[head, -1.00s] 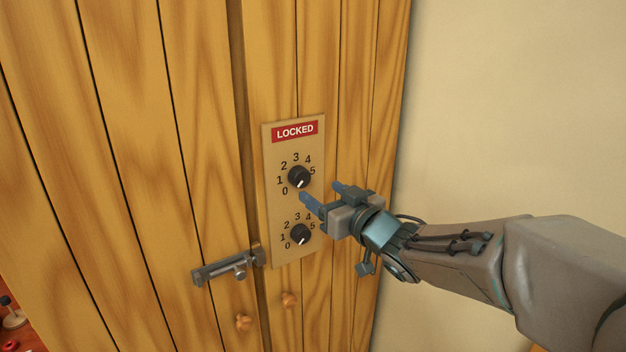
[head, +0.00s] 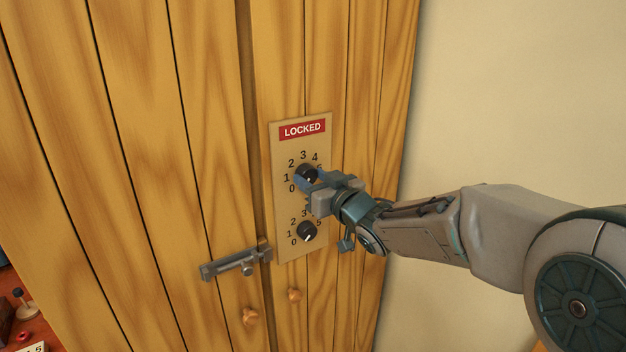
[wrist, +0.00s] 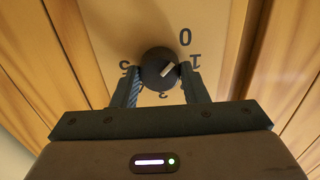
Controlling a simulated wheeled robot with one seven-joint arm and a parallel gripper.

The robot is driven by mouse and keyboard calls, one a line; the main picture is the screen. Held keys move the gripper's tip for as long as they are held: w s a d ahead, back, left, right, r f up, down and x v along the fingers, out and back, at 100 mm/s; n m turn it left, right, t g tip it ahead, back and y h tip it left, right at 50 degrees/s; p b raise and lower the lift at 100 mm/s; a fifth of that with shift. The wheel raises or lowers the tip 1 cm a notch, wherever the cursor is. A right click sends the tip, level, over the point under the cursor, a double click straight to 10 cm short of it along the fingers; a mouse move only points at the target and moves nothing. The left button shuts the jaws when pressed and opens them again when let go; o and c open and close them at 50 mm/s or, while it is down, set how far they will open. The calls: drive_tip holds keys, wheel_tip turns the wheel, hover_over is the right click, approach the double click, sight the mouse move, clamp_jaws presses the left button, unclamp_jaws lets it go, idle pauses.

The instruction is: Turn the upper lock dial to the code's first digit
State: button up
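The upper lock dial (head: 306,173) is a round black knob with a white pointer, on a tan plate (head: 287,236) fixed to the wooden cabinet. My gripper (head: 311,176) is at this dial, covering part of it and the 5 in the head view. In the wrist view the dial (wrist: 159,66) sits between my two fingers (wrist: 160,76), which lie close against its sides. Its white pointer slants toward the 0. The lower dial (head: 306,232) is below my gripper, its pointer toward its 0. A red sign (head: 302,130) above reads LOCKED.
A grey metal bolt (head: 236,264) crosses the door seam at lower left. The bare cream wall (head: 510,90) is on the right. A red-brown surface with small items shows at bottom left.

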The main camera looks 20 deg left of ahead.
drive_tip(key=shift+m, duration=0.4)
drive_tip(key=shift+c, duration=0.3)
drive_tip(key=m+p, duration=0.2)
drive_tip(key=m, duration=0.2)
drive_tip(key=shift+r, duration=0.1)
drive_tip(key=shift+m+p, duration=1)
drive_tip(key=shift+m, duration=1)
drive_tip(key=o, duration=1)
drive_tip(key=b+v, duration=0.2)
drive_tip(key=v, duration=1.1)
drive_tip(key=shift+s+d, duration=0.25)
drive_tip(key=shift+d, duration=0.05)
